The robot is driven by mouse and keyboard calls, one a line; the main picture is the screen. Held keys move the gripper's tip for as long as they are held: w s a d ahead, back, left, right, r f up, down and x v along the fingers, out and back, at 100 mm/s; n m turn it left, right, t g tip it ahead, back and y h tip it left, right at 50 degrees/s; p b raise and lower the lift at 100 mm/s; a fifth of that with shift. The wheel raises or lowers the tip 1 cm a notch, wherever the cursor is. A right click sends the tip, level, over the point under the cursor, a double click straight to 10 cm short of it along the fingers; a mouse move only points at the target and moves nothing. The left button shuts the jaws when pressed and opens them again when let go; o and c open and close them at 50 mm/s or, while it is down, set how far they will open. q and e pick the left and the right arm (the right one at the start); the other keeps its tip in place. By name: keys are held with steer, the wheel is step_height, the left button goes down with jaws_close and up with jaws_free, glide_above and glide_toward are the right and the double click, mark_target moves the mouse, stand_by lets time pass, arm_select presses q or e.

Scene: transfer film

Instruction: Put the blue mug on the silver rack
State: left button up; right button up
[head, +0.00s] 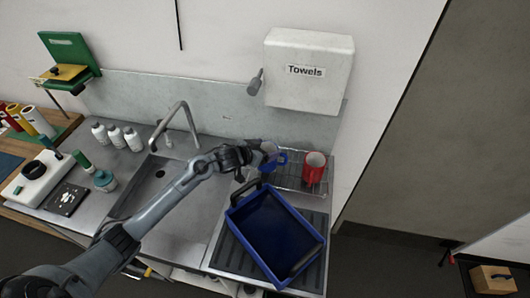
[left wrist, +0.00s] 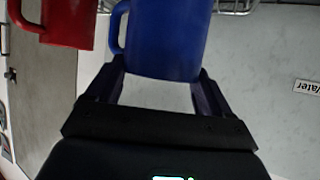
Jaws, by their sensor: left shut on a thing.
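The blue mug (head: 281,158) is at the back left of the silver rack (head: 291,183). It also shows in the left wrist view (left wrist: 165,42), with its handle on the left. My left gripper (head: 262,158) is shut on the blue mug, with a finger on either side of it in the wrist view. I cannot tell whether the mug touches the rack. A rack edge shows at the top of the wrist view (left wrist: 235,8). My right gripper is not in view.
A red mug (head: 314,168) stands on the rack, right of the blue mug. A blue tray (head: 237,226) with black handles lies in front of the rack. A towel dispenser (head: 308,70) hangs above. The faucet (head: 184,108) and several white bottles (head: 116,136) stand to the left.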

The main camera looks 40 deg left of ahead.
arm_select(q)
steer(key=shift+f, duration=0.65)
steer(key=shift+f, duration=0.15)
steer(key=o, duration=1.8)
steer(key=shift+f, duration=0.1)
steer(key=shift+c, duration=0.2)
steer(key=shift+r, duration=0.25)
steer(key=p+v, duration=0.1)
steer(key=v, duration=1.1)
steer(key=shift+s, duration=0.1)
